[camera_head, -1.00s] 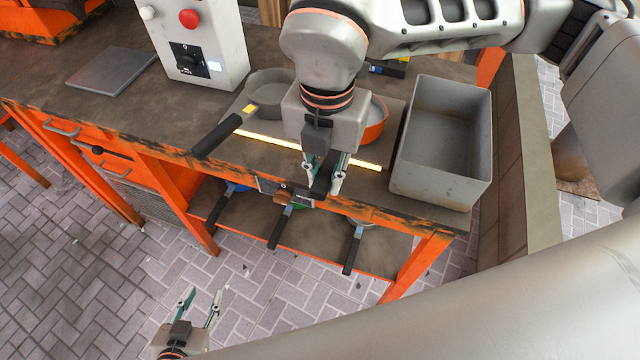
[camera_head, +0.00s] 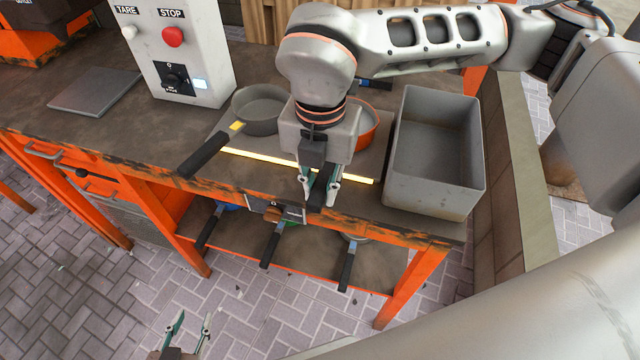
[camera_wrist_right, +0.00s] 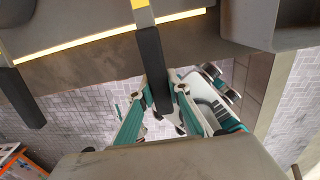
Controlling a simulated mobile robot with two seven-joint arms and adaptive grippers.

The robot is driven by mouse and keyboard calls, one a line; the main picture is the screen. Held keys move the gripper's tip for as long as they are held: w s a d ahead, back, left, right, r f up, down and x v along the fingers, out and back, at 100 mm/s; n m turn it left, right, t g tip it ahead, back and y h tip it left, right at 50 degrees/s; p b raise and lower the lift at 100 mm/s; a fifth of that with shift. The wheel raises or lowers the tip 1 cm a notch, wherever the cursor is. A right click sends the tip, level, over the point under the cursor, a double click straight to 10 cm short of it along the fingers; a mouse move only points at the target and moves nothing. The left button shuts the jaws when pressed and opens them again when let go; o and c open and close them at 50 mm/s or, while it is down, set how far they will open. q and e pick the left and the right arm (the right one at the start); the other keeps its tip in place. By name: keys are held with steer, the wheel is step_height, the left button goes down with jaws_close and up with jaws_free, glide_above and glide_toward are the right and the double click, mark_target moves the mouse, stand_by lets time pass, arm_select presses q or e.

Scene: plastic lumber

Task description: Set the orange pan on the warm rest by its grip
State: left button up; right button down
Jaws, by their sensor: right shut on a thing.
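The orange pan (camera_head: 368,122) is at the rear of the glowing-edged plate, largely hidden behind my right wrist. The plate, apparently the warm rest (camera_head: 225,130), has a bright yellow strip along its front. My right gripper (camera_head: 320,197) is at the bench's front edge, shut on the pan's black grip (camera_wrist_right: 152,60), which lies between the fingers in the right wrist view. I cannot tell whether the pan's base touches the plate. My left gripper (camera_head: 195,320) is open and empty, low over the floor.
A grey pan (camera_head: 258,112) sits on the plate's left, its black handle overhanging left-forward. A deep grey bin (camera_head: 435,150) stands close on the right. A control box (camera_head: 180,55) and flat grey slab (camera_head: 95,90) are left. Several handled pans (camera_head: 270,245) lie on the shelf below.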

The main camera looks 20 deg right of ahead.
steer(key=c, duration=1.8)
jaws_free()
steer(key=shift+c, duration=0.2)
step_height(320, 180, up, 12)
